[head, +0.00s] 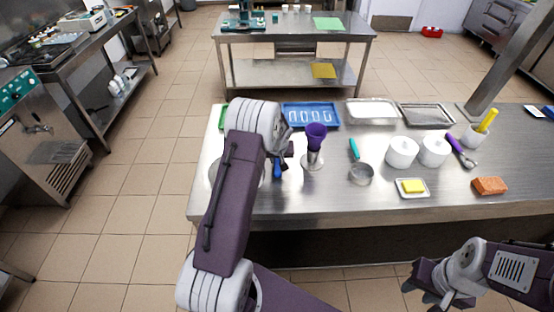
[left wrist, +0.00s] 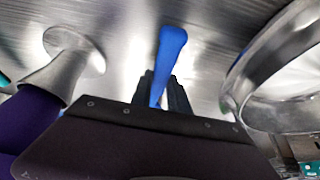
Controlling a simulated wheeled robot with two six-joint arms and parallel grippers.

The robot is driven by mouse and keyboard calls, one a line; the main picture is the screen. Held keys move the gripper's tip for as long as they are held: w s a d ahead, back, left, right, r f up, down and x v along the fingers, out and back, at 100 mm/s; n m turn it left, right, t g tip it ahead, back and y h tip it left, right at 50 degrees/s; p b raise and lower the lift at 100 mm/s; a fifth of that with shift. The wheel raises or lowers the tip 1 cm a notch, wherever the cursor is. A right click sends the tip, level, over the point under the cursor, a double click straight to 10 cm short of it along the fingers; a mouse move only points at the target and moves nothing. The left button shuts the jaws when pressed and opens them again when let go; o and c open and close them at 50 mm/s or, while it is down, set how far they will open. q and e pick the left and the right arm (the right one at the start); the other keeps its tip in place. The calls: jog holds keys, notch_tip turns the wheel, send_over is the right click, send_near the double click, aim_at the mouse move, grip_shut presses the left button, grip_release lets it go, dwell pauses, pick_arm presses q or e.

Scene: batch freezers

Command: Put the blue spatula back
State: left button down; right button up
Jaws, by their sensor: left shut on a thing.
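The blue spatula shows in the head view (head: 277,171) as a short blue piece below my left gripper (head: 283,158), over the steel table (head: 310,200). In the left wrist view its blue handle (left wrist: 172,42) runs between the two dark fingertips of the left gripper (left wrist: 160,90), which is shut on it.
Blue (head: 313,127) and steel trays (head: 371,121) line the back. White tubs (head: 402,158) and a sponge dish (head: 412,193) stand right.

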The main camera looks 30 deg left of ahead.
pick_arm(q)
jog(key=shift+w+a+f, duration=0.1)
jog(key=shift+w+f, duration=0.1)
jog(key=shift+f, duration=0.3)
jog(key=shift+s, duration=0.1)
jog(key=shift+f, duration=0.1)
jog(key=c, duration=1.3)
grip_release()
jog(key=shift+o, duration=0.2)
